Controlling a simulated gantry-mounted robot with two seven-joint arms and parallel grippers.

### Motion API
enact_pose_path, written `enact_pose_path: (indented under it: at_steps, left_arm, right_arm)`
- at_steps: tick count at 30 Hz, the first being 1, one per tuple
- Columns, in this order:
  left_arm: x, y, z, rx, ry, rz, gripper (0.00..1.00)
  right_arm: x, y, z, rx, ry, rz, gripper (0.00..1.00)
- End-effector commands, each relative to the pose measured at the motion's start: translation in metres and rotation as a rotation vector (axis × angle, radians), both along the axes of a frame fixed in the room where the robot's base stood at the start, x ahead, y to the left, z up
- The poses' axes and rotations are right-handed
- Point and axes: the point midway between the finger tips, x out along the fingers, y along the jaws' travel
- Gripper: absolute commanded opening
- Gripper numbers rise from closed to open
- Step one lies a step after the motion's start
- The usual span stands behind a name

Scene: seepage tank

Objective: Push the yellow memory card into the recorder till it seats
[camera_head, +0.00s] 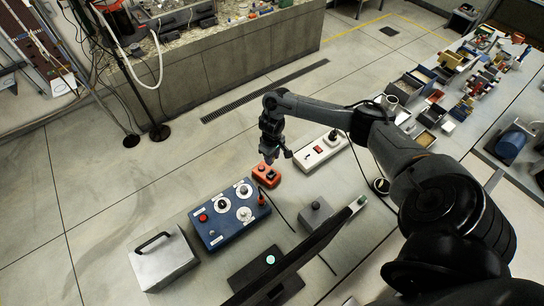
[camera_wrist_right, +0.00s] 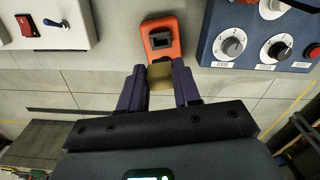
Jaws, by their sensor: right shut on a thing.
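The orange recorder (camera_head: 266,173) stands near the far edge of the bench in the head view. In the right wrist view the recorder (camera_wrist_right: 160,28) is at the top middle, with a dark window on its face. My right gripper (camera_head: 269,158) is right beside it and points down at it. In the right wrist view my right gripper (camera_wrist_right: 159,86) is shut on the yellow memory card (camera_wrist_right: 160,74), a dull yellow piece between dark fingers. The card's far end meets the recorder's near end; I cannot tell how deep it is. My left gripper is not in view.
A blue panel with dials (camera_head: 228,214) stands close left of the recorder. A white box with a red switch (camera_head: 320,152) stands close right. A grey case (camera_head: 163,260) and a small grey box (camera_head: 316,213) are also on the bench. Bare bench lies around the recorder's near side.

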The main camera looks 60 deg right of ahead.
Motion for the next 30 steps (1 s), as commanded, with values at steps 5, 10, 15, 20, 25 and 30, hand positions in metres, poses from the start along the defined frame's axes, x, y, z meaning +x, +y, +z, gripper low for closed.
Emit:
enact_pose_path:
  at_steps: [5,10,15,20,25,30]
  left_arm:
    - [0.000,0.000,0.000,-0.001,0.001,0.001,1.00]
    - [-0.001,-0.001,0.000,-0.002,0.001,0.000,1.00]
    - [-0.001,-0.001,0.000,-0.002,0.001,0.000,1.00]
    - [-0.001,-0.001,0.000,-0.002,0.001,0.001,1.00]
    - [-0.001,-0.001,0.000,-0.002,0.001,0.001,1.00]
    - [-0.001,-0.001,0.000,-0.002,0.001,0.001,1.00]
  right_arm:
    - [-0.001,0.000,-0.006,0.000,0.002,0.000,0.00]
    - [-0.001,0.001,-0.020,0.001,0.003,-0.001,0.00]
    - [-0.001,0.001,-0.036,0.001,0.001,0.000,0.00]
    - [-0.001,0.001,-0.051,0.001,0.001,-0.001,0.00]
    - [-0.001,0.001,-0.063,0.001,0.000,-0.001,0.00]
    - [-0.001,0.000,-0.069,0.000,0.001,0.001,0.00]
